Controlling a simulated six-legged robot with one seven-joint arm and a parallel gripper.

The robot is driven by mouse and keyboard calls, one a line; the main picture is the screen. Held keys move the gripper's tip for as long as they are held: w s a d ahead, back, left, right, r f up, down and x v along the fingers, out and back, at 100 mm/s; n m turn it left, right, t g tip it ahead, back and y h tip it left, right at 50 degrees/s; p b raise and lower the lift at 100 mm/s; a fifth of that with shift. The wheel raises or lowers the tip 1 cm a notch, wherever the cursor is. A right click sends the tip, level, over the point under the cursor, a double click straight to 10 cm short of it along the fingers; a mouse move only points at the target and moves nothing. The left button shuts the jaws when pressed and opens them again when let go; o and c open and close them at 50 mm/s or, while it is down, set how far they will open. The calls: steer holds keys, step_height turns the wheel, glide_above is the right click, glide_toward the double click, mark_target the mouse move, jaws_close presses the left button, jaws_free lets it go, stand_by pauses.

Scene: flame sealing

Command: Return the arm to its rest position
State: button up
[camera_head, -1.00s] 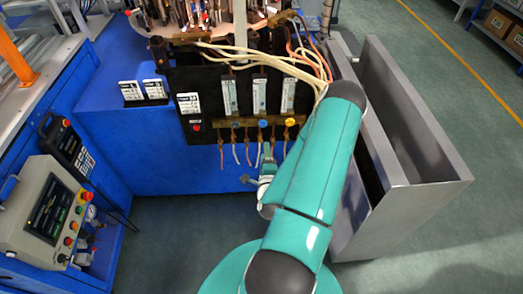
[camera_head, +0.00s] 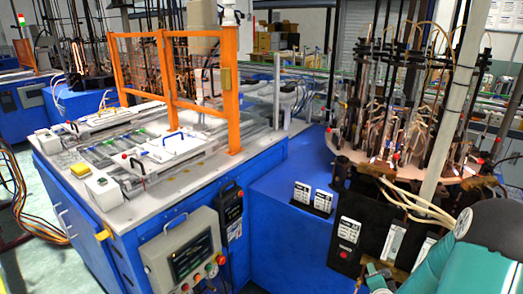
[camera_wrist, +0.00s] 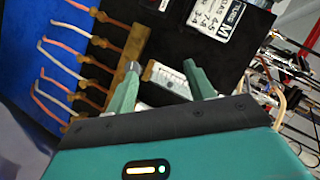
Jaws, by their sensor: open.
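My gripper (camera_wrist: 165,85) shows in the wrist view with its two green fingers apart and nothing between them. Beyond the fingers are a white flow meter (camera_wrist: 165,76) and a brass manifold (camera_wrist: 122,75) with pink and white hoses on the black panel (camera_wrist: 190,50). It cannot be told whether the fingers touch any of these. In the head view my teal arm fills the lower right corner, in front of the black panel (camera_head: 343,262). Part of my gripper shows low at the picture's bottom edge, and its fingertips are not clear there.
The blue machine (camera_head: 290,245) carries a control box (camera_head: 185,252) with a screen and buttons. An orange frame (camera_head: 173,85) stands on the workbench (camera_head: 190,185) at left. A ring of burners and tubes (camera_head: 400,140) stands at right. Cables lie on the floor at far left.

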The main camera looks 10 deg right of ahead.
steer(key=a+r+n+g+y, duration=0.35)
steer(key=a+r+n, duration=0.65)
steer(key=a+r, duration=0.65)
steer(key=s+a+r+n+g, duration=0.1)
steer(key=s+a+r+n, duration=0.2)
steer(key=s+a+r, duration=0.4)
steer(key=shift+a+r+n+y, duration=0.15)
steer(key=shift+a+n+y, duration=0.3)
steer(key=shift+a, duration=0.55)
steer(key=s+a+r+n, duration=0.1)
steer(key=s+a, duration=0.1)
steer(key=s, duration=0.1)
steer(key=s+a+r+n+g+y, duration=0.1)
steer(key=s+a, duration=0.1)
steer(key=s, duration=0.1)
steer(key=s+a+r+n+g, duration=0.1)
steer(key=s, duration=0.2)
steer(key=shift+s+a+r+y, duration=0.1)
steer(key=shift+s+a+y, duration=0.05)
steer(key=shift+a+y, duration=0.2)
